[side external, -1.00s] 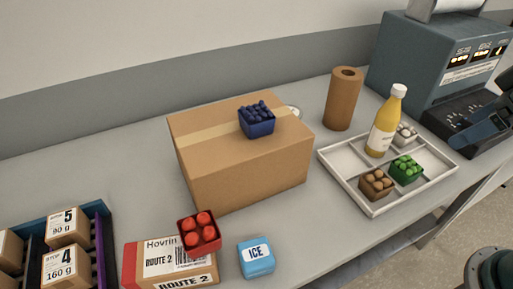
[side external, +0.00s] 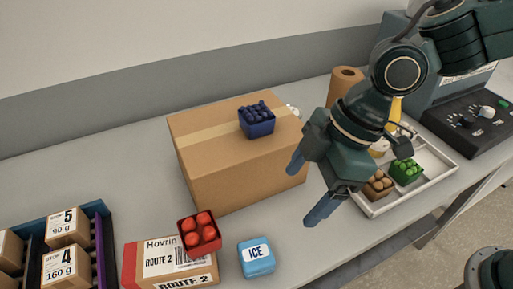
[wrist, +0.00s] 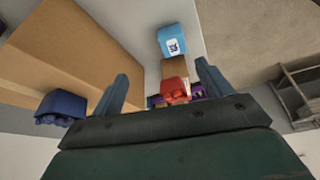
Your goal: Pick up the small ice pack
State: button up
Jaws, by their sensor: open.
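The small ice pack (side external: 256,257) is a light blue block with a white ICE label. It lies on the grey table near the front, right of the Hovrin parcel. In the wrist view the ice pack (wrist: 173,42) shows at the upper middle, beyond my fingers. My gripper (side external: 308,192) is open and empty, in the air right of the ice pack and in front of the large box. Its two blue fingers are apart, and in the wrist view the gripper (wrist: 160,85) has a wide gap.
A large cardboard box (side external: 235,170) carries a blue berry punnet (side external: 257,121). A red punnet (side external: 200,233) sits on the Hovrin parcel (side external: 150,263) beside the ice pack. A white divided tray (side external: 440,170) stands at right. A parcel rack (side external: 102,235) is at left.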

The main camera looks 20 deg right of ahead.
aim_at(255, 253)
jog(key=shift+n+g, duration=0.3)
jog(key=shift+n, duration=0.4)
jog(key=a+f, duration=0.1)
jog(key=s+a+f, duration=0.1)
jog(key=a, duration=0.1)
jog(key=shift+a, duration=0.3)
jog(key=shift+f, duration=0.1)
jog(key=shift+x, duration=4.25)
jog(key=shift+a+f, duration=0.1)
jog(key=shift+a, duration=0.05)
jog(key=shift+x, duration=2.45)
jog(key=shift+a, duration=0.1)
jog(key=shift+c, duration=0.5)
jog(key=c, duration=1)
